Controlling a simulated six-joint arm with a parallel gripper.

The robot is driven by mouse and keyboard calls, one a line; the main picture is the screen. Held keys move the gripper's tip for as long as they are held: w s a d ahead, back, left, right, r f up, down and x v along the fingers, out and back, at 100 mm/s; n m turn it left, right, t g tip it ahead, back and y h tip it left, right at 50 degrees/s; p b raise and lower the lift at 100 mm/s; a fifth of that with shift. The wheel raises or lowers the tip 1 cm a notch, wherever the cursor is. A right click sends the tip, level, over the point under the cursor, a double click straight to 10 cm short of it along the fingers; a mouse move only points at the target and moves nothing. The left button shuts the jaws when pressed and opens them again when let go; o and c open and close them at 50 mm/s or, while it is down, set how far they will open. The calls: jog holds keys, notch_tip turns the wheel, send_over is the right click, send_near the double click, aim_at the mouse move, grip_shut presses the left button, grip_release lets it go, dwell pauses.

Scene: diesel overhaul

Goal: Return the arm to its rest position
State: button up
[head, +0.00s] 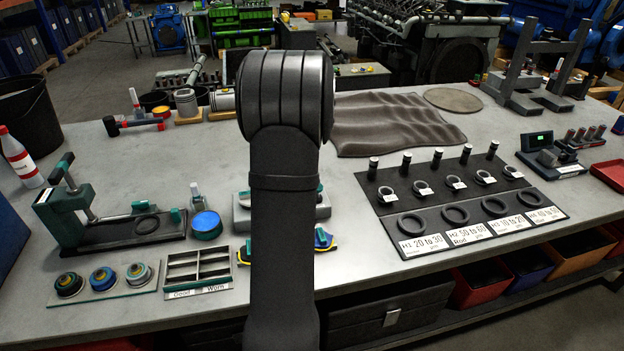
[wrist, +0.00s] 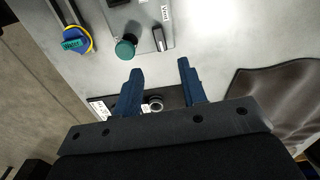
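My gripper (wrist: 160,70) shows in the wrist view with its two blue fingers apart and nothing between them. It hangs above the grey workbench (wrist: 215,30), pointing toward a grey fixture with a teal knob (wrist: 126,46). In the head view my arm stands upright in the middle of the picture, and my gripper is hidden behind it. The arm covers part of a grey and teal device (head: 243,215) on the bench (head: 350,240).
A black board with rings and pegs (head: 455,200) lies right of my arm. A dark cloth (head: 395,122) lies behind it. At left stand a green clamp press (head: 70,210), a blue-lidded tin (head: 206,225) and a divided tray (head: 198,268). A blue and yellow tool (wrist: 75,40) lies near the bench edge.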

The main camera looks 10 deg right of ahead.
jog(key=shift+f, duration=0.9)
jog(key=shift+r, duration=1)
dwell(0.7)
jog(key=shift+f, duration=1)
dwell(0.5)
jog(key=shift+o, duration=0.4)
dwell(1.8)
